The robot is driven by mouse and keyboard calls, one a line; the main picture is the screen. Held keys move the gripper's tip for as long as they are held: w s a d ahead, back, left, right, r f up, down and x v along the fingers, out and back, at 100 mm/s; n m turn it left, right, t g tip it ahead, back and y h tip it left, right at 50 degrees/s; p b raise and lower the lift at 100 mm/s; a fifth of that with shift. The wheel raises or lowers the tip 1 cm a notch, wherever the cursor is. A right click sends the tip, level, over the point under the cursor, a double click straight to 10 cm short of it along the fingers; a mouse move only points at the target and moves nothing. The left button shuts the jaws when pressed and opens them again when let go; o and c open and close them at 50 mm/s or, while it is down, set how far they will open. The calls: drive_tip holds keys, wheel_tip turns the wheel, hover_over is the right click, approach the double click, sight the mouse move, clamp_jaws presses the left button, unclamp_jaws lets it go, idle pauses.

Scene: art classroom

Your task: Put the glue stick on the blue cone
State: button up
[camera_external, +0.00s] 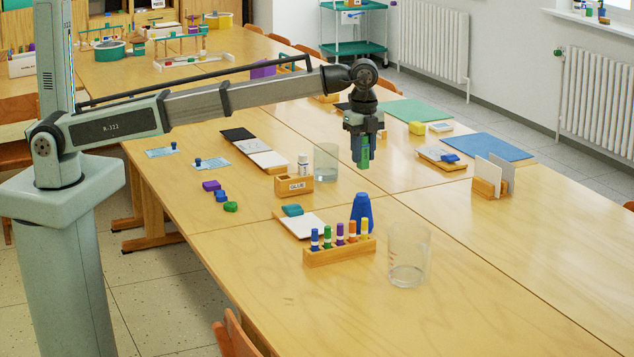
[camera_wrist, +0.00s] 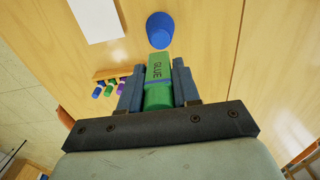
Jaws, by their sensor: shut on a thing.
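The green glue stick (camera_wrist: 158,82) is held between the fingers of my gripper (camera_wrist: 157,90) in the wrist view, its GLUE label facing the camera. In the external view my gripper (camera_external: 362,148) holds the glue stick (camera_external: 363,153) above the table, pointing down. The blue cone (camera_external: 361,212) stands upright on the table, below the gripper and nearer the camera. In the wrist view the blue cone (camera_wrist: 159,30) shows just beyond the glue stick's end. The two look apart in the external view.
A wooden rack of coloured markers (camera_external: 340,248) stands in front of the cone, with a clear beaker (camera_external: 409,255) to its right. A GLUE box (camera_external: 293,186) and another clear beaker (camera_external: 326,162) stand behind left. A white card (camera_external: 304,225) lies left.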

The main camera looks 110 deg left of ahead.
sight(363, 135)
drive_tip(key=shift+f, duration=3.4)
drive_tip(key=shift+f, duration=0.15)
drive_tip(key=o, duration=1)
drive_tip(key=shift+o, duration=0.2)
wheel_tip(363, 135, up, 12)
drive_tip(key=shift+r, duration=0.2)
